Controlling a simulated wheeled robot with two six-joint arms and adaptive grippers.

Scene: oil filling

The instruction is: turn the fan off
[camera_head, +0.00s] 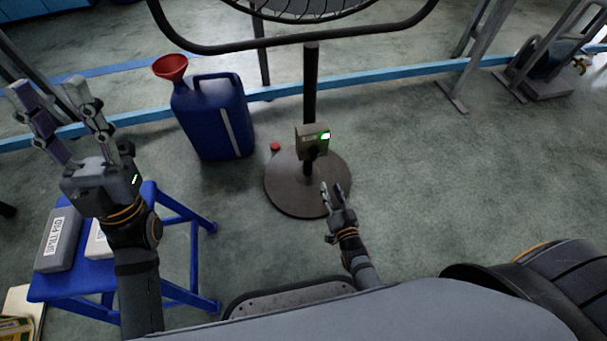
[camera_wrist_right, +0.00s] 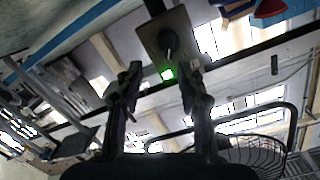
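The fan's round guard (camera_head: 300,45) shows at the top of the head view, on a dark pole (camera_head: 311,85) with a round base (camera_head: 285,190) on the floor. A grey control box (camera_head: 303,136) sits on the pole with a lit green light (camera_head: 325,136) and a dark knob (camera_head: 312,153). The right wrist view shows the box (camera_wrist_right: 150,35), the knob (camera_wrist_right: 169,42) and the green light (camera_wrist_right: 167,74) ahead of my fingers. My right gripper (camera_head: 331,186) is open and empty, below and apart from the box. My left gripper (camera_head: 50,92) is open above the stool.
A blue jug (camera_head: 205,120) with a red funnel (camera_head: 171,68) stands left of the fan. A small red cap (camera_head: 275,146) lies near the base. A blue stool (camera_head: 75,283) holds a spill pad box (camera_head: 58,240).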

